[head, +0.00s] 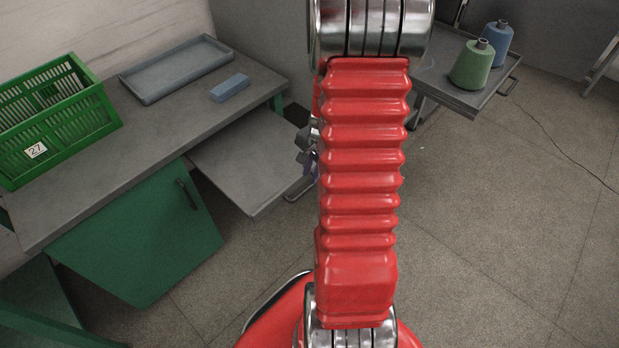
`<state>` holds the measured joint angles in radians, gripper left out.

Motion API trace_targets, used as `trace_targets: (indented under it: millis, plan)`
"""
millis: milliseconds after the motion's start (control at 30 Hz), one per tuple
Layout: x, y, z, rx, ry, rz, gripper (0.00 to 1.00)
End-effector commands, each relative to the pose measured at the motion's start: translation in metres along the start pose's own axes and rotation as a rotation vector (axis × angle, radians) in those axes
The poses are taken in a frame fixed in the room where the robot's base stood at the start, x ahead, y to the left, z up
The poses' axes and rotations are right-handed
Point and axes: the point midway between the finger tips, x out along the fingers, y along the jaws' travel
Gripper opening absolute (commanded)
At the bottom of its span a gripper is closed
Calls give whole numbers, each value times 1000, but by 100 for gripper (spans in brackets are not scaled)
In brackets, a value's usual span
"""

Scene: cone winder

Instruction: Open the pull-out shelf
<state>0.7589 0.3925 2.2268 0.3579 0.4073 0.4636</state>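The pull-out shelf (245,165) is a flat grey panel that sticks out from under the grey workbench, well out over the floor. A metal handle (298,190) shows in part at its front edge, next to my red arm. Small dark and metal parts, seemingly of my gripper (308,148), show just left of the arm, close to the shelf's front edge. The arm hides most of the gripper and the rest of the handle. I cannot tell whether the gripper touches the handle or whether its fingers are open.
On the workbench (130,130) are a green crate (58,120), a grey tray (178,70) and a blue block (230,88). A green cabinet door (140,235) hangs below, at left. A grey tray-like surface (455,90) at right carries green and blue cones.

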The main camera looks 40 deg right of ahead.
Motion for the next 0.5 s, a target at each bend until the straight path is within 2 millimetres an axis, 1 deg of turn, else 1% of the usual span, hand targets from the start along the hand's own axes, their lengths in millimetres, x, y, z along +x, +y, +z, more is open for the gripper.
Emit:
trace_targets:
  millis: [100, 300, 500]
  plan:
    - [-16, -1, -1, 0, 2, -3, 18]
    - [-40, -1, 0, 0, 1, -2, 18]
    - [-54, 0, 0, -1, 0, 0, 18]
